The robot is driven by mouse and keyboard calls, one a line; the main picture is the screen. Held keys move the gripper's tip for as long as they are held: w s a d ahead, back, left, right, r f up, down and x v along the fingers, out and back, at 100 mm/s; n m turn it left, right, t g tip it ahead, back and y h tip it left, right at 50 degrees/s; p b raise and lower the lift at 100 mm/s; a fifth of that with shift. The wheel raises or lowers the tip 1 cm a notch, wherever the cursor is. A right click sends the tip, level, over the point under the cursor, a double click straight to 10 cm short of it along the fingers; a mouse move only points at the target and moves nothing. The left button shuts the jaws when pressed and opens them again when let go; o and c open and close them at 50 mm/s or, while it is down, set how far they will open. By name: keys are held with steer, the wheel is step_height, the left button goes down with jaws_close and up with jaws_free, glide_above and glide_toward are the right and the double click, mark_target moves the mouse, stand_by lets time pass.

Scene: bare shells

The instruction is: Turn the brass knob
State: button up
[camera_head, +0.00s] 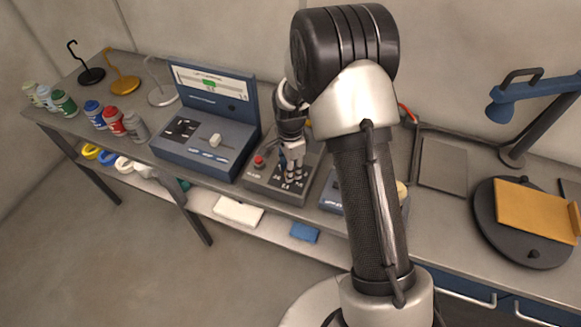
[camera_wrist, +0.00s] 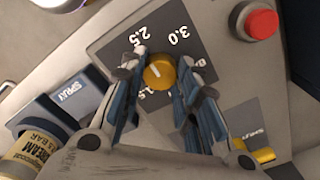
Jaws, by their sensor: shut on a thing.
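The brass knob (camera_wrist: 159,72) is a round yellow dial with a pale pointer mark, set on a dark scale plate (camera_wrist: 160,35) with "2.5" and "3.0" readable. My gripper (camera_wrist: 162,70) is shut on the knob, one finger on each side of it. In the head view my gripper (camera_head: 291,165) points down at the grey control box (camera_head: 262,185), and the knob is hidden there. A finger partly covers another number near the knob.
A red button (camera_wrist: 262,23) and a yellow part (camera_wrist: 258,154) are near the knob. A blue console (camera_head: 205,148) with a raised panel stands left of the box. A desk lamp (camera_head: 530,95) and a round dark plate (camera_head: 488,215) are to the right.

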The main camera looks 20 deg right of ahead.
steer(key=o, duration=1.1)
step_height(320, 180, up, 12)
stand_by(0.4)
